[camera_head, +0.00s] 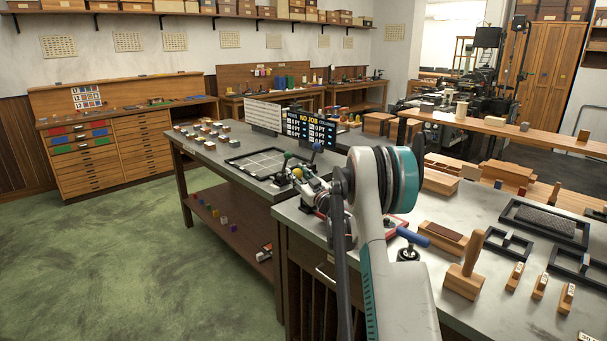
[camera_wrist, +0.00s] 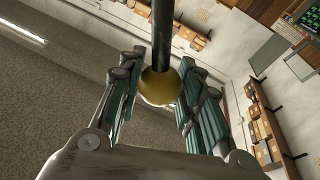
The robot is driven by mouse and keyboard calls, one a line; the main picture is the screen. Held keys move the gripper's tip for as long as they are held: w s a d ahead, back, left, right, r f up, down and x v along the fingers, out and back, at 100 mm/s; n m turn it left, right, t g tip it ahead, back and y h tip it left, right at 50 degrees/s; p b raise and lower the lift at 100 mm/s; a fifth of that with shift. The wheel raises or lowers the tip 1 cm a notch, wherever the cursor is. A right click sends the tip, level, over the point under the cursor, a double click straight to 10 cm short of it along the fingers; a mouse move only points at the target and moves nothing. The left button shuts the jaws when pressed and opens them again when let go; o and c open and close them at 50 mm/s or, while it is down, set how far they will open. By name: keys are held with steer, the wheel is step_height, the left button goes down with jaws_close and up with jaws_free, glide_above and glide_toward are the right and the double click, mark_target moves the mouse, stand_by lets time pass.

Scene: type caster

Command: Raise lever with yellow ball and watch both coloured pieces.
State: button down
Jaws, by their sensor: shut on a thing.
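The yellow ball (camera_wrist: 160,87) is the knob at the end of a dark lever rod (camera_wrist: 162,35) in the wrist view. My gripper (camera_wrist: 162,95) has its teal-padded fingers on either side of the ball and is shut on it. In the head view my gripper (camera_head: 307,184) is at the near right part of the far metal-topped table, among small machine parts. A lever with a dark green ball (camera_head: 287,156) and a blue-topped lever (camera_head: 317,147) stand close by. My arm hides much of this area. I cannot tell which parts are the two coloured pieces.
A black display board (camera_head: 311,131) and a white panel (camera_head: 263,115) stand behind the gripper. A black-framed tray (camera_head: 262,163) lies to its left. The near bench (camera_head: 480,277) holds a wooden mallet (camera_head: 466,272), frames and blocks. Green floor is free at left.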

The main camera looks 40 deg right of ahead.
steer(key=shift+s+a+f+n+y+b, duration=0.15)
steer(key=shift+a+f+n+y+b, duration=0.3)
steer(key=shift+a+n, duration=0.6)
steer(key=shift+f, duration=0.15)
steer(key=c, duration=1.1)
jaws_free()
steer(key=s+f, duration=0.2)
steer(key=s, duration=0.9)
steer(key=shift+s+a+f, duration=0.25)
steer(key=shift+s+f, duration=0.05)
steer(key=shift+s, duration=0.05)
